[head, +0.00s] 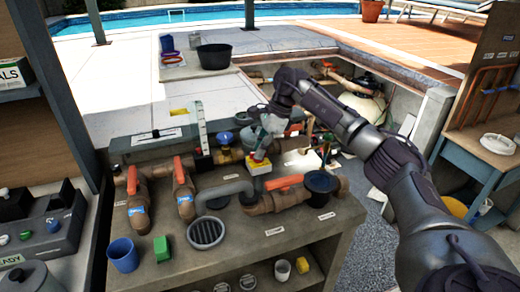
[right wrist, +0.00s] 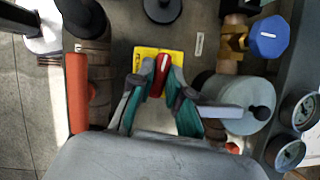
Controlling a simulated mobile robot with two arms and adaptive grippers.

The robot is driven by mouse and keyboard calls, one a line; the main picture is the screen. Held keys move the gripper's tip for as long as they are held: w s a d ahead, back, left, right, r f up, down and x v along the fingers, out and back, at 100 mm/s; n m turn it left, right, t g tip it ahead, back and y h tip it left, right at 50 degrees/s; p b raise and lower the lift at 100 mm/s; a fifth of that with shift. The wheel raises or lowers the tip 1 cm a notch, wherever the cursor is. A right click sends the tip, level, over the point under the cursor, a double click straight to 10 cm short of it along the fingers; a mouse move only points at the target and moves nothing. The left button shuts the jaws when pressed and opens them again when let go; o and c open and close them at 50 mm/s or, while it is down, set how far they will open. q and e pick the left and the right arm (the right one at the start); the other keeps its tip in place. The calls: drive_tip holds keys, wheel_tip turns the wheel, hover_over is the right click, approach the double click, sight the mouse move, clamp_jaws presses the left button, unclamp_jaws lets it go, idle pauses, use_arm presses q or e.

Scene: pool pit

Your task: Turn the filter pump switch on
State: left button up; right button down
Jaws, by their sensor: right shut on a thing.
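The filter pump switch has a yellow plate (right wrist: 171,55) and a red lever (right wrist: 161,75) in the right wrist view. In the head view its yellow-topped box (head: 258,168) stands among the pipes on the bench. My right gripper (right wrist: 160,68) is over the plate, with its green-grey fingers shut on the red lever, one finger on each side. In the head view the right gripper (head: 261,153) reaches down onto the box and hides the lever. My left gripper is in neither view.
Brown pipes with orange handles (head: 285,182) run beside the switch. A blue knob (right wrist: 268,37) and a grey cylinder (right wrist: 237,100) are close on the right in the wrist view. A blue cup (head: 123,255), green block (head: 161,248) and round grate (head: 206,232) are along the bench front.

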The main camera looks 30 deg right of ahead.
drive_tip(key=m, duration=0.2)
drive_tip(key=m+t+h, duration=0.1)
drive_tip(key=m, duration=0.1)
drive_tip(key=shift+s+a+f+m, duration=0.1)
drive_tip(key=shift+s+f+m, duration=0.05)
drive_tip(key=shift+m, duration=0.15)
drive_tip(key=m+t+h+b, duration=0.1)
drive_tip(key=m, duration=0.2)
drive_tip(key=shift+a+m, duration=0.1)
drive_tip(key=shift+m, duration=0.2)
drive_tip(key=m+h, duration=0.1)
drive_tip(key=m, duration=0.2)
drive_tip(key=shift+m+t+b, duration=0.3)
drive_tip(key=m+h+b, duration=0.1)
drive_tip(key=m+h, duration=0.1)
drive_tip(key=m, duration=0.2)
drive_tip(key=shift+a, duration=0.15)
drive_tip(key=c, duration=1.1)
unclamp_jaws()
drive_tip(key=v, duration=1.2)
